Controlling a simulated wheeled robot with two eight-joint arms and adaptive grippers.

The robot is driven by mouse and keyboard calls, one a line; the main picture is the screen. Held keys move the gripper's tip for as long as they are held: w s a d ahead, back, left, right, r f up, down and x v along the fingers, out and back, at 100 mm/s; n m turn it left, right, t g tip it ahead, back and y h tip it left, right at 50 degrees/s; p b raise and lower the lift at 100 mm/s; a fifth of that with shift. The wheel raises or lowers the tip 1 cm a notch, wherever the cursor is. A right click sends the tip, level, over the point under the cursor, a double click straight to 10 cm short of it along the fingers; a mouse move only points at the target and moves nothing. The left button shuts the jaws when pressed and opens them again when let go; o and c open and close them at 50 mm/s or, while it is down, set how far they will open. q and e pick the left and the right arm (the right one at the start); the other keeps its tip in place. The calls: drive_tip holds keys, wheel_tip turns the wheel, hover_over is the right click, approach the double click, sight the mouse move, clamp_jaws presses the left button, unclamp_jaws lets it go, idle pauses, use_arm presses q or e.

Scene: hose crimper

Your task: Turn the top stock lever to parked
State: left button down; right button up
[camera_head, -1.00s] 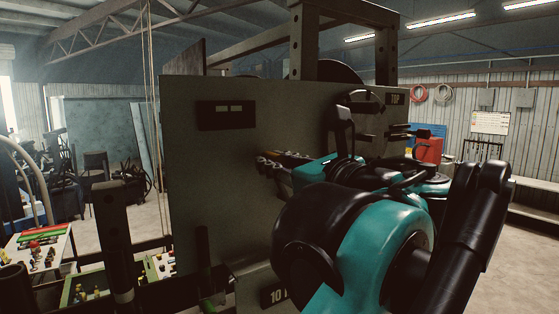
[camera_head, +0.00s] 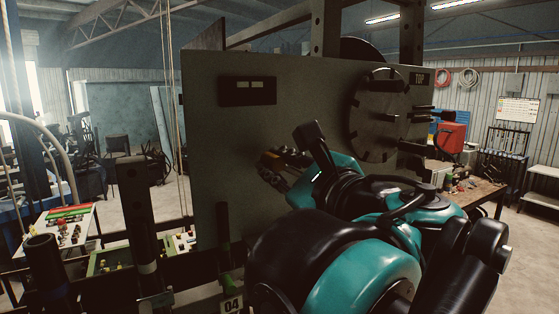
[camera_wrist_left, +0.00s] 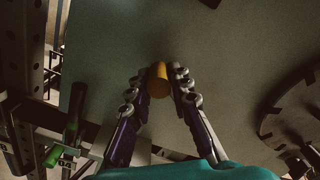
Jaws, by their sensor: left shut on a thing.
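A yellow-orange lever handle (camera_wrist_left: 158,78) sits between my left fingertips in the left wrist view, in front of the grey-green panel. In the head view the handle (camera_head: 270,160) shows at the panel's lower middle, partly covered by the fingers. My left gripper (camera_wrist_left: 160,90) is shut on it, with one finger on each side; it also shows in the head view (camera_head: 272,171). The handle's root and pivot are hidden. A "TOP" label (camera_head: 420,78) is at the panel's upper right. My right gripper is not in view.
The panel (camera_head: 225,150) carries a dark plate (camera_head: 248,91) and a round notched disc (camera_head: 380,115) right of my gripper; the disc also shows in the wrist view (camera_wrist_left: 295,115). A dark post (camera_head: 138,210) stands at left. A workbench (camera_head: 480,190) is behind at right.

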use_arm(q)
drive_tip(key=shift+f, duration=0.2)
drive_tip(key=c, duration=1.4)
unclamp_jaws()
drive_tip(key=shift+a, duration=0.15)
drive_tip(key=shift+r, duration=0.1)
drive_tip(key=v, duration=1.2)
